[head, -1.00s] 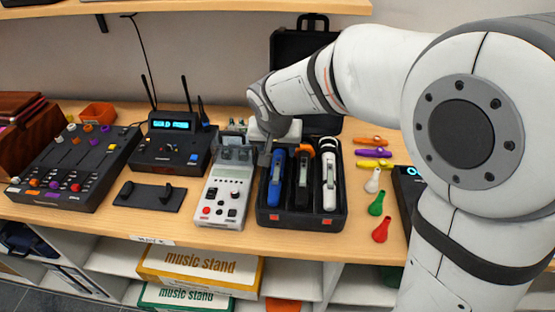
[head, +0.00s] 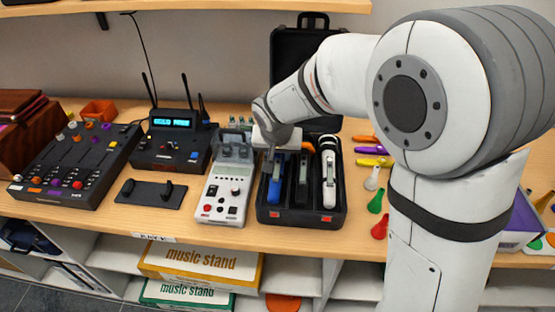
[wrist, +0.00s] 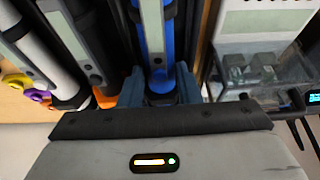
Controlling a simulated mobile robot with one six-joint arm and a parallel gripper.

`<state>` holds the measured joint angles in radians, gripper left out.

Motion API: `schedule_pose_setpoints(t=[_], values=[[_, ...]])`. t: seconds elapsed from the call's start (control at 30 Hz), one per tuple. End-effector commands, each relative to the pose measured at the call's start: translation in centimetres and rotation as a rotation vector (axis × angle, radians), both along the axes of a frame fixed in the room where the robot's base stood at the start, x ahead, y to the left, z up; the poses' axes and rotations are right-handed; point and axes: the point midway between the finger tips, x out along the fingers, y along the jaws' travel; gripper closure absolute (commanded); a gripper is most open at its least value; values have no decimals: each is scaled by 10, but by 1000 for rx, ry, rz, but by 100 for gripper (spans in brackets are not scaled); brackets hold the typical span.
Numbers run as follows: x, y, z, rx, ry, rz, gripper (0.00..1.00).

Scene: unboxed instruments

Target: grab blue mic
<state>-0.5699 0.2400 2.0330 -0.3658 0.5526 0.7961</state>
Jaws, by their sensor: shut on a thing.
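The blue mic (head: 275,182) lies in the left slot of an open black case (head: 300,219) on the wooden shelf. My gripper (head: 271,152) is at the far end of the blue mic, reaching down over the case. In the wrist view, the blue mic (wrist: 162,45) runs up the middle, and my gripper (wrist: 161,88) has a finger on each side of it, shut on it. The mic looks still in its slot. A black mic (head: 302,180) with an orange part and a white mic (head: 328,175) lie in the slots to its right.
A grey recorder (head: 228,190) stands close to the case's left side. A receiver with antennas (head: 172,145) and a mixer (head: 75,165) are farther left. Coloured small instruments (head: 374,190) lie to the right. The case's raised lid (head: 285,75) stands behind.

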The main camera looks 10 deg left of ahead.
Motion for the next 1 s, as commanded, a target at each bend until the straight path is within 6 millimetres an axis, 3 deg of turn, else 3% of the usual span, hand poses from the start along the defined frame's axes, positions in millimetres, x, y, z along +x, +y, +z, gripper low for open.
schedule_pose_setpoints(t=[0.23,0.57,1.0], values=[[0,0,0,0,0,1,100],[0,1,6,2,-4,1,100],[0,1,85,3,-5,2,100]])
